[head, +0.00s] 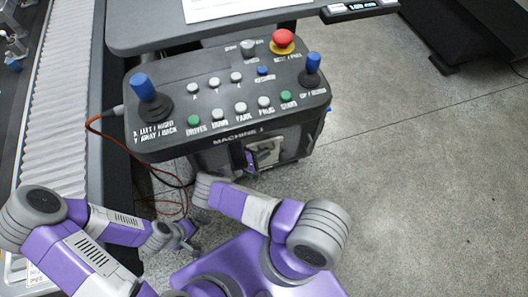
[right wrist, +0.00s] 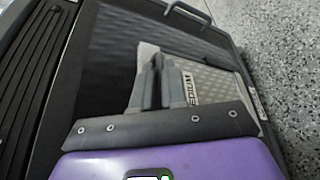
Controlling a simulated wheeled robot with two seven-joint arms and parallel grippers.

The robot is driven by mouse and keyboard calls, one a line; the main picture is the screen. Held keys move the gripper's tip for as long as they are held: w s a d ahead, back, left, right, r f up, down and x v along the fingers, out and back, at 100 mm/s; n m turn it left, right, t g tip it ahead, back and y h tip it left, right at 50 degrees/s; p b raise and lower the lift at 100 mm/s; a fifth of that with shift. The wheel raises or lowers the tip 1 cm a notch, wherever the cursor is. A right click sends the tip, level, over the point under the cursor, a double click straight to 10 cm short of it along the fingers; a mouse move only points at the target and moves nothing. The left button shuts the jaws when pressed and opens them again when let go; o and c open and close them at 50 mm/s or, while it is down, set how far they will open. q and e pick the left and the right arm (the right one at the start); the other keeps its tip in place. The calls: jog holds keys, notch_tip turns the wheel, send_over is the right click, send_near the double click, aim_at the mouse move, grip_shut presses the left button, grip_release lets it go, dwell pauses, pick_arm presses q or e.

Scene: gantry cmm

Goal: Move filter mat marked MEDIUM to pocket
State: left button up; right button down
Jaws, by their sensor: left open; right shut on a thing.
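The filter mat (right wrist: 222,88) is a grey, textured sheet with a label reading MEDIUM, turned sideways in the right wrist view. My right gripper (right wrist: 160,78) is shut on the mat; the fingers cover part of it. My left gripper (head: 187,238) is open and empty, low above the floor left of my base. I cannot tell which part is the pocket, nor whether the mat touches it.
The control console (head: 232,95) has two blue joysticks, several buttons and a red stop button (head: 283,40). An orange cable (head: 130,135) hangs beside the console. The floor (head: 420,170) at right is clear.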

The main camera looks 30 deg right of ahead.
jog(key=shift+f, duration=0.35)
jog(key=c, duration=1.1)
grip_release()
jog(key=p+v, duration=0.1)
jog(key=v, duration=0.6)
jog(key=shift+a, duration=0.25)
